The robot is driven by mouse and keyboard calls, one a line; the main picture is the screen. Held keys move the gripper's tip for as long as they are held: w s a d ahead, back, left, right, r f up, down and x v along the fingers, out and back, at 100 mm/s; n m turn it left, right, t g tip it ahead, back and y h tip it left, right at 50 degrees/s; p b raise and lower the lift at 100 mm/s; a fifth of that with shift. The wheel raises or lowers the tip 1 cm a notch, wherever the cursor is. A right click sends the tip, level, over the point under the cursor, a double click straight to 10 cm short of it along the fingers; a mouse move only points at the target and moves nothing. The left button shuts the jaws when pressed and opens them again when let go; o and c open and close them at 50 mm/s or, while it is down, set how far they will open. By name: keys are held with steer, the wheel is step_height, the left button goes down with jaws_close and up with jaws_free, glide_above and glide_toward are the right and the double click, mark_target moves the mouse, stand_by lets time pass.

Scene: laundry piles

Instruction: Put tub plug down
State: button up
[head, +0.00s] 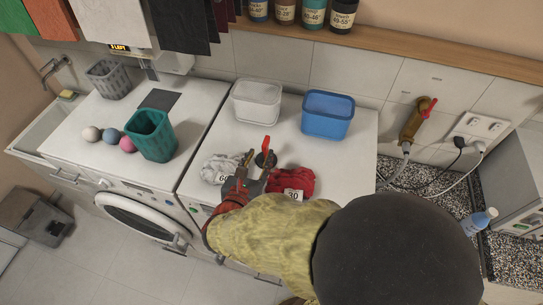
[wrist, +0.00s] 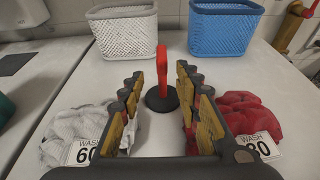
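The tub plug (wrist: 162,92), a black disc with an upright red handle, appears to stand on the white machine top. In the head view it shows at the fingers (head: 266,146). My gripper (wrist: 160,82) is open, its fingers on either side of the plug with gaps to the handle. It also shows in the head view (head: 256,160). A white laundry pile (wrist: 74,130) tagged WASH 60 lies left of the fingers. A red laundry pile (wrist: 248,112) tagged WASH 30 lies to the right. My gripper partly hides both piles.
A white basket (head: 256,101) and a blue basket (head: 327,115) stand behind the plug. On the left machine are a green basket (head: 152,136), a grey basket (head: 109,79) and several balls (head: 111,135). A red-handled tap (head: 417,118) is on the wall at right.

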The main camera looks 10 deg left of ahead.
mark_target(264, 151)
steer(key=x, duration=0.6)
steer(key=shift+w+d+p, duration=0.2)
steer(key=shift+w+p, duration=0.1)
steer(key=shift+p, duration=0.05)
steer(key=shift+c, duration=0.8)
steer(key=shift+s, duration=0.1)
jaws_close()
